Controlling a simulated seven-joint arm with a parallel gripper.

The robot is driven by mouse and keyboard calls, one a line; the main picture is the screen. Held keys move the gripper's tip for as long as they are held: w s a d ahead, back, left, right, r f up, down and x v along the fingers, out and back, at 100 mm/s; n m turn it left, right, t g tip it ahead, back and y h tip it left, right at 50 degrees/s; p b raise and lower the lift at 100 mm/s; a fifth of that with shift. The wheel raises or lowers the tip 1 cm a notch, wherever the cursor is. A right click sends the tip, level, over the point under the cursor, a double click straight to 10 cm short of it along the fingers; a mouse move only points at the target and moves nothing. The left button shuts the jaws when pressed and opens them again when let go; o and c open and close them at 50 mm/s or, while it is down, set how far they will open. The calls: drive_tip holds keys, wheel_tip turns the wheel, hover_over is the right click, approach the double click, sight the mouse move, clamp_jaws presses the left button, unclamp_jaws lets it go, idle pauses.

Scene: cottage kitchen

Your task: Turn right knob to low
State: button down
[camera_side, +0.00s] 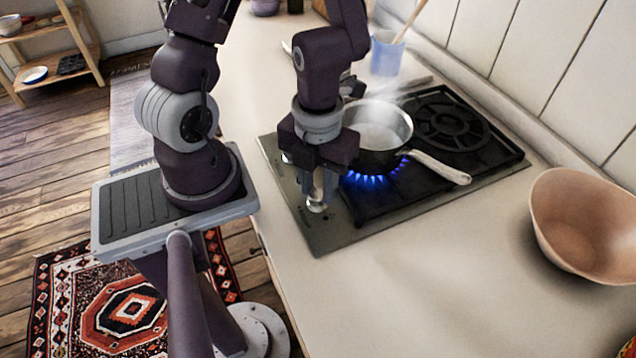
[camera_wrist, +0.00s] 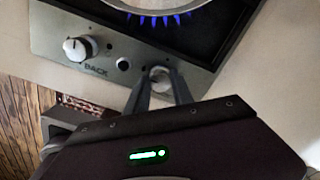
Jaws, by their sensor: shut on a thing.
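The right knob (camera_side: 317,207) is a small silvery knob on the steel front strip of the hob (camera_side: 335,239). In the wrist view it shows as a round knob (camera_wrist: 160,73) between my fingertips. My gripper (camera_side: 318,193) points down at the strip, and its two fingers (camera_wrist: 160,88) are shut on this knob from both sides. The fingers and gripper body hide part of it, and I cannot read its setting. A second knob (camera_wrist: 77,48), with a white pointer, stands to the left beside the label "BACK".
A steaming pan (camera_side: 378,130) sits over a burner with blue flames (camera_side: 368,181); its handle (camera_side: 440,168) points right, towards the counter. The back burner (camera_side: 450,122) is bare. A terracotta bowl (camera_side: 585,222) stands at the right. A blue utensil cup (camera_side: 386,54) stands behind. The near counter is clear.

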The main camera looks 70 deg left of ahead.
drive_tip(key=shift+n, duration=0.4)
drive_tip(key=n, duration=0.6)
drive_tip(key=shift+n, duration=0.4)
drive_tip(key=n, duration=0.3)
drive_tip(key=shift+s, duration=0.1)
drive_tip(key=shift+n, duration=2)
drive_tip(key=c, duration=1.1)
unclamp_jaws()
